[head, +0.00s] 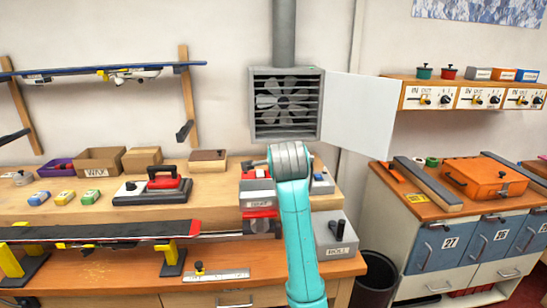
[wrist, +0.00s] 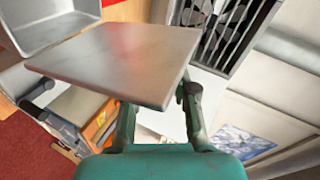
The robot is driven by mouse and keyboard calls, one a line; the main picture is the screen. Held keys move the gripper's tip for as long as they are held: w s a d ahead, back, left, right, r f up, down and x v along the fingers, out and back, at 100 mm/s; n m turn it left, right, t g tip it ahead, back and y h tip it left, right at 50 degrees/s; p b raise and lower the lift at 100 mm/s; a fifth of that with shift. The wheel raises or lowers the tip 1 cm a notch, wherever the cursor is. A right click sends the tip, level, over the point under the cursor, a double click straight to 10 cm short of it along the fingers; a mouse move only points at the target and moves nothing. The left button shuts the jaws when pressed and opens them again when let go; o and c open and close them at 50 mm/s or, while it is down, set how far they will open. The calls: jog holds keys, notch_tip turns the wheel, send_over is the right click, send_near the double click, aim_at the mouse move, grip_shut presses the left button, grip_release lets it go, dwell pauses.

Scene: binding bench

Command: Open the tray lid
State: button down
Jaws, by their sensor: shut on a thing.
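A flat grey metal plate, which looks like the tray lid (wrist: 110,62), fills the middle of the wrist view and lies tilted in that view. A pale metal tray-like box (wrist: 50,22) shows at the upper left, close to the plate; I cannot tell whether they join. My gripper (wrist: 157,97) is shut on the lid. One finger runs behind the plate and the other lies by its right edge, so the exact grip is hidden. In the head view my arm covers the gripper and most of this spot on the bench.
A vent fan (head: 285,103) with an open white door (head: 360,112) is on the wall above. A grey box (head: 337,235) stands right of my arm. A ski (head: 110,232) lies along the bench front, with a red-topped iron (head: 155,187) behind. A dark bin (head: 374,278) stands below right.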

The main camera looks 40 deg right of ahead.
jog(key=shift+s+d+f+m+t+y, duration=0.25)
jog(key=shift+s+d+m+y, duration=0.2)
jog(key=shift+d+m, duration=0.25)
jog(key=shift+s+d+f+m+t+y, duration=0.25)
jog(key=shift+s+d+m+y, duration=0.15)
jog(key=shift+d+m, duration=0.3)
jog(key=shift+s, duration=0.1)
jog(key=c, duration=0.9)
grip_release()
jog(key=shift+c, duration=0.2)
jog(key=v, duration=1.2)
